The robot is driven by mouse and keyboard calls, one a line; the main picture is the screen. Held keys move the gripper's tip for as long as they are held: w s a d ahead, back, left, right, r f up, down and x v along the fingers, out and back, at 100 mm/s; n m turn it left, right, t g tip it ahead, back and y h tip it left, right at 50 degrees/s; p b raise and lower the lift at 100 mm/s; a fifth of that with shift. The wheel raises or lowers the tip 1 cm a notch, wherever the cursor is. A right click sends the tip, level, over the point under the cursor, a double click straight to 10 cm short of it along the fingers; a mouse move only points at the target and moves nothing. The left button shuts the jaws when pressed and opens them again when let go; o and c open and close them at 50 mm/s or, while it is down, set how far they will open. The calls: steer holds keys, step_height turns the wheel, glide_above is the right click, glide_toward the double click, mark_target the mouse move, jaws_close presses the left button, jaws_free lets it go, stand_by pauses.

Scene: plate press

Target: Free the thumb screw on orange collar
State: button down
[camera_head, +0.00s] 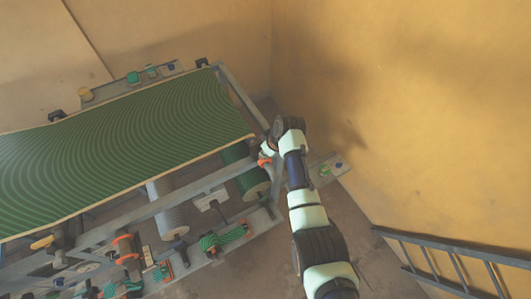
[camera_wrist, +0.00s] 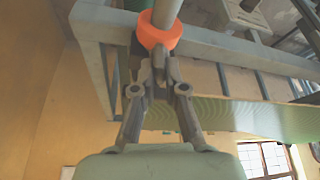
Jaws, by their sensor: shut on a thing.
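The orange collar (camera_wrist: 160,34) sits around a grey rod (camera_wrist: 167,10) in the wrist view. It also shows as a small orange patch beside the end of my arm in the head view (camera_head: 264,161). My gripper (camera_wrist: 159,66) is at the near side of the collar, its fingers closed together on a small part there. That part is the thumb screw, mostly hidden between the fingertips. I cannot tell how far the screw is turned.
A grey frame beam (camera_wrist: 225,50) runs close behind the collar. The green striped plate (camera_head: 130,145) lies left of my arm. Rollers and several coloured fittings, including an orange ring (camera_head: 125,246), are at lower left. A ladder (camera_head: 450,262) is at lower right by the yellow wall.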

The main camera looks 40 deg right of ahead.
steer(key=n+b, duration=0.1)
steer(key=n+y+b, duration=0.1)
steer(key=n, duration=0.1)
steer(key=n+b, duration=0.1)
steer(key=b, duration=0.1)
steer(key=shift+d+f+y, duration=0.15)
steer(key=shift+f+y, duration=0.1)
steer(key=shift+y, duration=0.05)
steer(key=n+g+y+b, duration=0.1)
steer(key=n+b, duration=0.2)
steer(key=shift+r, duration=0.15)
steer(key=shift+r, duration=0.1)
steer(key=c, duration=1.2)
jaws_free()
steer(key=v, duration=1.2)
steer(key=shift+w, duration=0.1)
